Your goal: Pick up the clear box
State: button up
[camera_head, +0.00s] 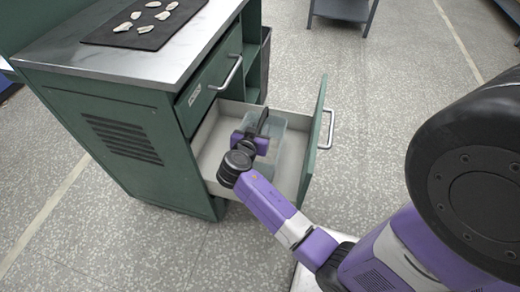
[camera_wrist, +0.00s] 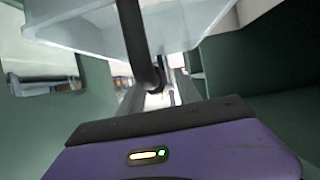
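The clear box (camera_head: 278,128) is a see-through, pale bluish container inside the open drawer in the head view. In the wrist view its clear walls and lower edge (camera_wrist: 80,28) fill the top of the picture. My gripper (camera_head: 262,122) is down in the drawer at the box, with a dark finger overlapping it. In the wrist view a dark finger (camera_wrist: 140,48) stands in front of the clear wall. The other finger is mostly hidden, so I cannot tell whether they are closed on the wall. Part of the box is hidden behind my gripper.
The drawer (camera_head: 210,171) is pulled out of a green cabinet (camera_head: 95,125); its front panel with handle (camera_head: 327,128) stands close right of my arm. A black mat (camera_head: 112,38) with several pale pieces lies on the cabinet top.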

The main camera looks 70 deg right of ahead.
jog(key=shift+x, duration=1.1)
grip_shut()
dwell(0.6)
